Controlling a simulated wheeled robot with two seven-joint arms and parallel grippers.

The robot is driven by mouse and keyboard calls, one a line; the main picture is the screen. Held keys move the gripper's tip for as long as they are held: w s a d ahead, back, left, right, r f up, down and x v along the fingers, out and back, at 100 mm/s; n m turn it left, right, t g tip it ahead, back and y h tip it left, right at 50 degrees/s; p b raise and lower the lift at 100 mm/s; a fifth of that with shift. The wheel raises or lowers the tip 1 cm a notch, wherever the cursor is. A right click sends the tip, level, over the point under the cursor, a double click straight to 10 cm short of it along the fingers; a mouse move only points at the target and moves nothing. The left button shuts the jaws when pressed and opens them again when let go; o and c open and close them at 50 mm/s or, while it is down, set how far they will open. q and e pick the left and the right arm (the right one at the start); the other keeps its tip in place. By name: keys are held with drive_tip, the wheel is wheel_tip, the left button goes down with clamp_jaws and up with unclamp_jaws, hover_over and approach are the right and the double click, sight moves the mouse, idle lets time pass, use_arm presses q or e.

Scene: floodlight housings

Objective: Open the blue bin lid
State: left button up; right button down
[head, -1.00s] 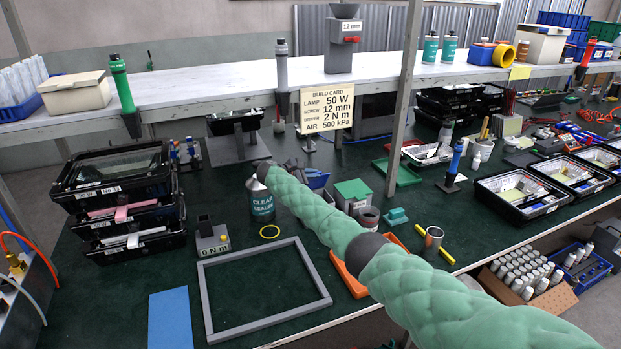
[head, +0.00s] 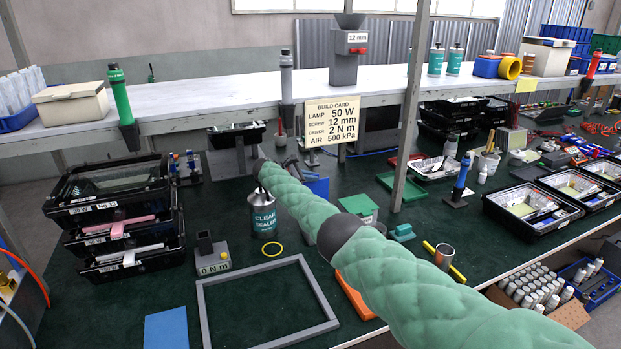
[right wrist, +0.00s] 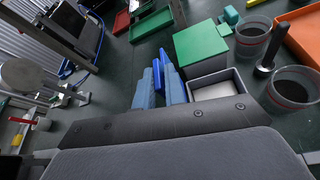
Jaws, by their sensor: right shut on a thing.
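The blue bin lid (head: 319,188) stands steeply raised behind my green-sleeved right arm in the head view. In the right wrist view the blue lid (right wrist: 166,58) is a bright blue edge beside the pale fingers. My right gripper (right wrist: 160,76) is shut on the lid; in the head view the gripper (head: 303,174) is small and partly hidden. The grey bin (right wrist: 216,88) next to the lid shows an open top and pale inside in the wrist view. In the head view my arm hides most of this bin. My left gripper is out of view.
A bin with a green lid (right wrist: 202,44) stands right beside the blue one. Cups (right wrist: 292,88) are close by. A Clear Sealer can (head: 263,213) stands left of my forearm. A grey frame (head: 203,308) lies on the bench, with bare green surface inside it.

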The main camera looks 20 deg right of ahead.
drive_tip(key=shift+w, duration=0.25)
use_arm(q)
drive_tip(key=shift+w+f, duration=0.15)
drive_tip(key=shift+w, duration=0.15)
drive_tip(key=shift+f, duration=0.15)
use_arm(e)
drive_tip(key=shift+a, duration=0.1)
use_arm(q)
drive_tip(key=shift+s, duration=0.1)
use_arm(e)
drive_tip(key=c, duration=1.8)
unclamp_jaws()
drive_tip(key=shift+o, duration=1.2)
drive_tip(key=shift+w+f, duration=0.15)
